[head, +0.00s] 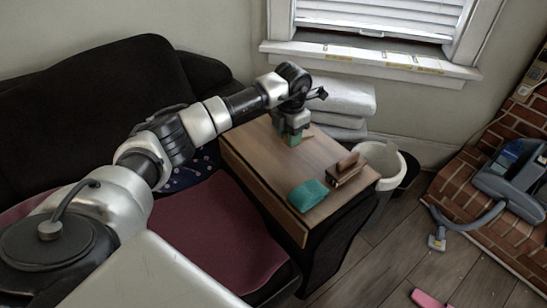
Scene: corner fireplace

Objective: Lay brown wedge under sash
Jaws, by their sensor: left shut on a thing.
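My left gripper (291,140) points down at the far end of the wooden side table (262,163). It is shut on a small green piece (293,138), which is at or just above the tabletop; I cannot tell if it touches. A reddish-brown block (348,162), possibly the brown wedge, lies near the table's right edge, against a darker brown piece with a pale underside (345,179). The gripper is to its left and farther back. The window sash (372,38) is at the top, behind white blinds, above a white sill (385,67). My right gripper is out of view.
A teal cloth-like item (308,196) lies at the table's front. A white bin (391,163) stands right of the table, and white cushions (345,97) are stacked behind it. A black sofa (95,85) is at left. A vacuum-like machine (511,180) sits on the brick hearth (455,188).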

